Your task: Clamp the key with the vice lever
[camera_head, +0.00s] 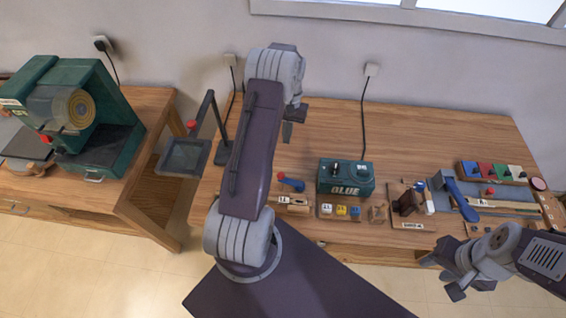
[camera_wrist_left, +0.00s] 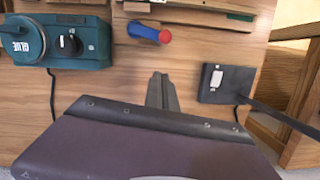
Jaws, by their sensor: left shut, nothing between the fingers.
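A short blue lever with a red end (camera_head: 291,182) stands just behind a labelled light wooden key (camera_head: 294,201) near the table's front edge. I cannot tell whether the key is clamped. The lever also shows in the left wrist view (camera_wrist_left: 148,32), below wooden strips (camera_wrist_left: 190,12). My left gripper (camera_head: 287,132) hangs over the back of the table, shut and empty, apart from the lever. Its fingers (camera_wrist_left: 162,92) are together in the left wrist view. My left arm hides part of the table's left side. My right gripper (camera_head: 440,277) is open and empty off the table's front edge.
A green glue box (camera_head: 346,178) stands right of the lever. Small blocks, a brown wooden fixture (camera_head: 407,202) and a grey tray with a blue handle (camera_head: 460,201) lie further right. The table's back middle is clear.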

